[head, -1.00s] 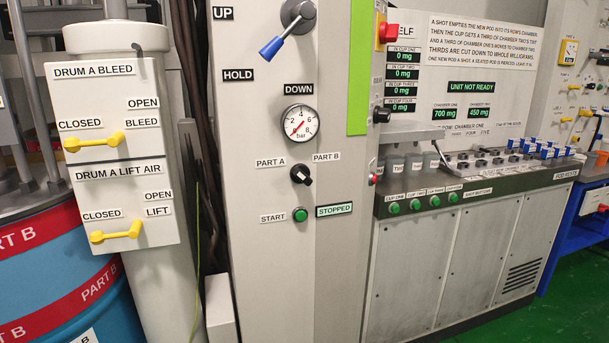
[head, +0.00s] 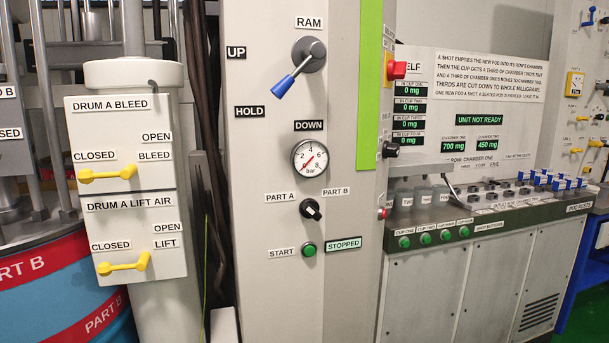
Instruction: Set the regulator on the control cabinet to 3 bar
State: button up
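The control cabinet (head: 345,250) is a tall light grey cabinet in the middle of the head view. It carries a round white pressure gauge (head: 310,158) marked in bar, with a red needle. The needle seems to point to the lower left, near the low end of the scale, but it is too small to read exactly. No knob labelled as the regulator can be made out. A black knob (head: 390,149) sticks out at the cabinet's right edge, and I cannot tell if it is the regulator. My gripper is not in view.
The cabinet also has a blue-handled RAM lever (head: 300,70), a PART A/PART B selector (head: 311,209) and a green START button (head: 309,249). A red-and-yellow switch (head: 394,69) protrudes at its right edge. A drum valve box (head: 120,145) stands left; a dosing bench (head: 480,217) stands right.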

aim_at(390, 150)
jog(key=i+z, duration=0.5)
jog(key=i, duration=0.15)
jog(key=i+j+z, duration=0.1)
jog(key=j, duration=0.25)
